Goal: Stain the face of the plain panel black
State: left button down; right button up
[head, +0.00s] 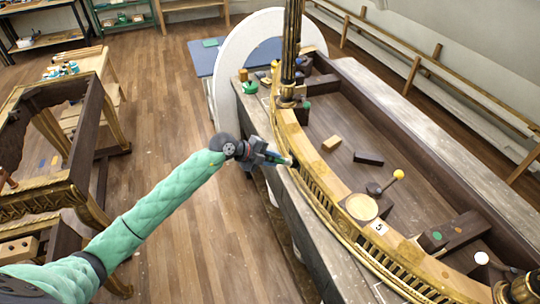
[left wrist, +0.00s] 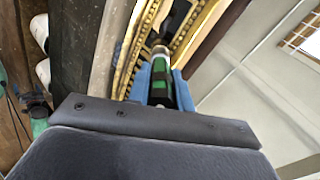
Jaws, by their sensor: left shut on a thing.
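My left gripper (head: 284,161) reaches over the near gilt edge of the console (head: 318,203). In the left wrist view its blue fingers (left wrist: 161,88) are shut on a green and black stick-like tool (left wrist: 161,98), with a pale tip pointing toward the gilt moulding (left wrist: 133,50). In the head view only the dark end of the tool shows at the fingers, close to the gilt rim. I cannot tell whether the tip touches anything. I cannot single out the plain panel for sure. My right gripper is out of view.
A dark gilt column (head: 291,45) rises beyond my gripper.

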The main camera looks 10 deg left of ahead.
pick_arm(q)
jog(key=shift+s+d, duration=0.25)
jog(key=shift+s, duration=0.1)
jog(key=shift+a, duration=0.1)
jog(key=shift+s+a, duration=0.55)
jog(key=shift+a, duration=0.25)
jog(key=shift+s+a, duration=0.6)
jog(key=shift+a, duration=0.25)
jog(key=shift+s+a, duration=0.55)
jog(key=shift+a, duration=0.25)
jog(key=shift+s+a, duration=0.4)
jog(key=shift+a, duration=0.2)
jog(key=shift+s+a, duration=0.4)
jog(key=shift+a, duration=0.2)
